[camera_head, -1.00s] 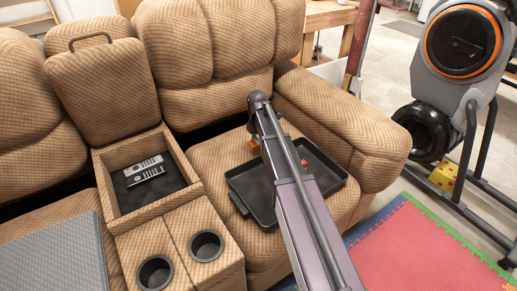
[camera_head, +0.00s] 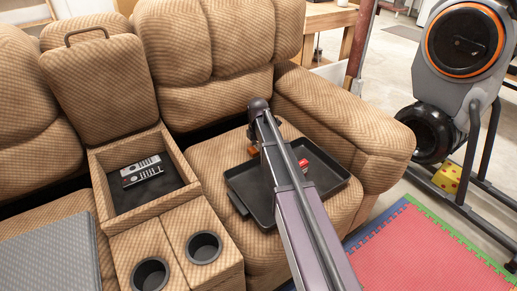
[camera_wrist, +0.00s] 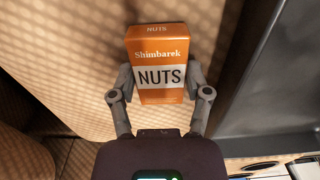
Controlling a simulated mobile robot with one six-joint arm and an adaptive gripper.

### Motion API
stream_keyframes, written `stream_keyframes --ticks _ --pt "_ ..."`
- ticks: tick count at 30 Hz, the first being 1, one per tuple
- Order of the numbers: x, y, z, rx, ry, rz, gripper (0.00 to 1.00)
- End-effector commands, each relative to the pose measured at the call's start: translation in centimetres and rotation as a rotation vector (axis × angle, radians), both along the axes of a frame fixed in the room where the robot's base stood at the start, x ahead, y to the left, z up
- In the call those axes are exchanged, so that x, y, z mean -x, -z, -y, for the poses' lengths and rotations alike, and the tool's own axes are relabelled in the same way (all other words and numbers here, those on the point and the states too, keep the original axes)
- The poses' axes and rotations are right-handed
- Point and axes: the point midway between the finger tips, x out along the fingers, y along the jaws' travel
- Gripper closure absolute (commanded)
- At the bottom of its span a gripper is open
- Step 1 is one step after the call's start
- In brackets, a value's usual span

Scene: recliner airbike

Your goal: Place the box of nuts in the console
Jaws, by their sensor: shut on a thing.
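The box of nuts (camera_wrist: 160,60) is orange and white with "NUTS" on its front. My gripper (camera_wrist: 160,80) is shut on it, one finger on each side, in the wrist view. In the head view only a small orange part of the box (camera_head: 252,150) shows beside my arm, over the right seat by the black tray; my arm hides most of the gripper. The console (camera_head: 110,203) stands open to the left, its lid (camera_head: 103,85) raised. Two remotes (camera_head: 141,171) lie inside on its dark floor, with bare room around them.
A black tray (camera_head: 250,197) lies on the right seat with a small red item (camera_head: 303,163) in it. Two cup holders (camera_head: 204,247) sit in front of the console. A grey flat item (camera_head: 45,250) lies on the left seat. The right armrest (camera_head: 345,120) stands beyond the tray.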

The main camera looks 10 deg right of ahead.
Motion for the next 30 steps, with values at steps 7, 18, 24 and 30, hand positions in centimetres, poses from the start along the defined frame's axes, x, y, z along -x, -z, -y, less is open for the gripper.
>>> stream_keyframes --ticks 7,18,24,30 --pt "0.0 0.31 -0.02 0.0 0.0 0.0 0.28" --pt "0.01 0.28 -0.04 0.0 -0.001 0.0 0.03" --pt "0.0 0.21 -0.05 0.0 -0.001 0.0 0.03" --pt "0.0 -0.37 -0.06 0.0 -0.001 0.0 0.03"
